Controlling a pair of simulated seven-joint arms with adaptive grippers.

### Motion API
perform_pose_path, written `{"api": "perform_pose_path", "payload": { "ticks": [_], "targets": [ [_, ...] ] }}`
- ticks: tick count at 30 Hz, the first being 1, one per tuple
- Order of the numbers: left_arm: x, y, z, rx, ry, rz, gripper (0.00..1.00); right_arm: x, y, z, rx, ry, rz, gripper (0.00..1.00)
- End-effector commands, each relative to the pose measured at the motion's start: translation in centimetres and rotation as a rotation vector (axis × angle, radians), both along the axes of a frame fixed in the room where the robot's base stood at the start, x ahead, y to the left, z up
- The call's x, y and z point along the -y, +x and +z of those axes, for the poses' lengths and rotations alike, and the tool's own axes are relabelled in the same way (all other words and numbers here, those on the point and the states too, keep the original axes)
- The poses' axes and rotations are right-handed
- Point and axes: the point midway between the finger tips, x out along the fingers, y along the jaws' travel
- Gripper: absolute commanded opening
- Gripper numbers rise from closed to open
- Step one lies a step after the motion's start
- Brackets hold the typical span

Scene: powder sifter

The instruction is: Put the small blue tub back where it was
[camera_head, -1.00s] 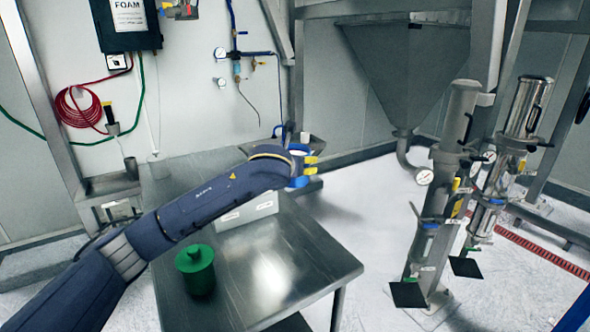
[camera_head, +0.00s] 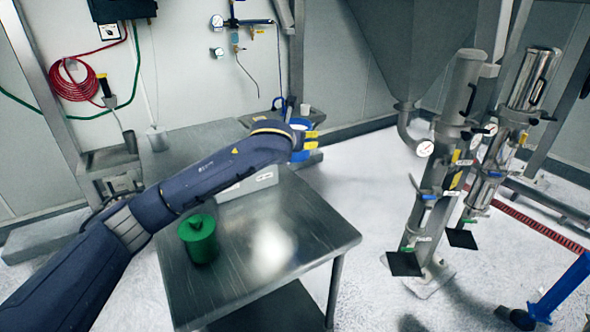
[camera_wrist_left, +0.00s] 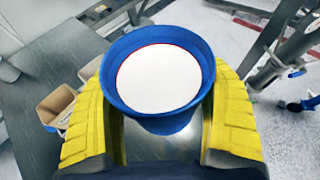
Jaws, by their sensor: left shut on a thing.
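The small blue tub (camera_wrist_left: 160,124) is held in my left gripper (camera_wrist_left: 158,112). In the wrist view it sits between the two yellow fingers, its round mouth facing the camera, with a smooth white surface inside. In the head view the left gripper (camera_head: 306,146) is near the right edge of the steel table, beyond the grey box. The blue tub (camera_head: 300,124) shows there only in part, and its height over the table is hard to judge.
A steel table (camera_head: 300,215) carries a green lidded pot (camera_head: 198,240) and a grey box (camera_head: 248,186). Open boxes (camera_wrist_left: 56,104) show at left in the wrist view. Two steel cylinders stand right, and a bright blue bar (camera_head: 563,287) lower right. The table's front right is clear.

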Motion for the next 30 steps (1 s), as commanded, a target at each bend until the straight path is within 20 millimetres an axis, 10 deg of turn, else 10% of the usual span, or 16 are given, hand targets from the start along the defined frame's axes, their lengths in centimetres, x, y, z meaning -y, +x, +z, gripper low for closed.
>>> {"api": "perform_pose_path", "payload": {
  "ticks": [30],
  "targets": [
    [0.0, 0.1, -17.7, 0.006, -0.001, 0.001, 0.35, -0.2, 0.0, 0.0, 0.000, 0.002, -0.001, 0.94]
  ]
}}
